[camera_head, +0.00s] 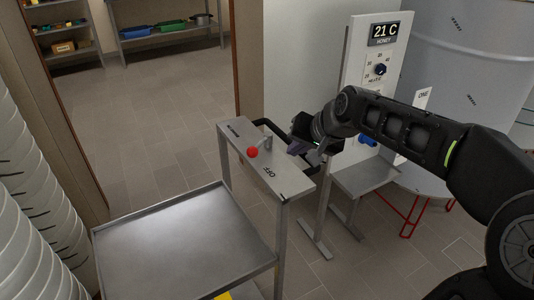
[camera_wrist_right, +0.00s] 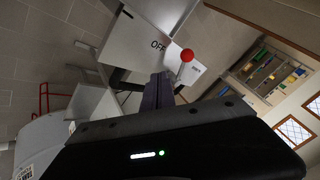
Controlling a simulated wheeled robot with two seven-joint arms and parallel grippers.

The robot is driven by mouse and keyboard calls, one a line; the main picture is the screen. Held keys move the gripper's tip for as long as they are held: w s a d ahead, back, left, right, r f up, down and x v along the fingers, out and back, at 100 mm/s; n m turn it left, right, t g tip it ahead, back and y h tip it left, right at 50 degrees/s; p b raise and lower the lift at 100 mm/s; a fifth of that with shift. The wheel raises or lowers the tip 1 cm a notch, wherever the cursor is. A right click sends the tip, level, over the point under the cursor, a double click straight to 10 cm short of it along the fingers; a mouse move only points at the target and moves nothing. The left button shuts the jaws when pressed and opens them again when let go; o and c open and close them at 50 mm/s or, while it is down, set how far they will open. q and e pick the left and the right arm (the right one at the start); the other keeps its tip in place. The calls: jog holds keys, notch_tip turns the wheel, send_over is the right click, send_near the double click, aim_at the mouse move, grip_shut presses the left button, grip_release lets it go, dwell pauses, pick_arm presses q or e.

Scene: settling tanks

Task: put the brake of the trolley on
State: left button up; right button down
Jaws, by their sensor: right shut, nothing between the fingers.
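The trolley (camera_head: 182,243) has a grey metal tray top and a raised pale panel (camera_head: 236,137) along its far right side. The panel reads OFF at its near end; smaller lettering at its far end is hard to read. The brake lever, with a red ball knob (camera_head: 252,152), stands on the panel between the labels. My right gripper (camera_head: 293,148) is shut and empty, beside the panel to the right of the lever, apart from the knob. In the right wrist view its fingers (camera_wrist_right: 158,92) point toward the panel, with the red knob (camera_wrist_right: 187,55) just beyond to the right. My left gripper is not in view.
A white post with a 21 C display (camera_head: 383,33) stands behind my right arm, next to a large pale tank (camera_head: 450,60). A small grey shelf (camera_head: 365,176) juts below it. White ribbed cylinders line the left edge. Floor beyond the trolley is clear.

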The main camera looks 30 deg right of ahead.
jog(key=shift+f, duration=0.1)
jog(key=x, duration=0.9)
jog(key=w+a+p, duration=0.2)
jog(key=shift+w, duration=0.4)
jog(key=shift+w+a, duration=0.35)
jog(key=shift+w, duration=0.05)
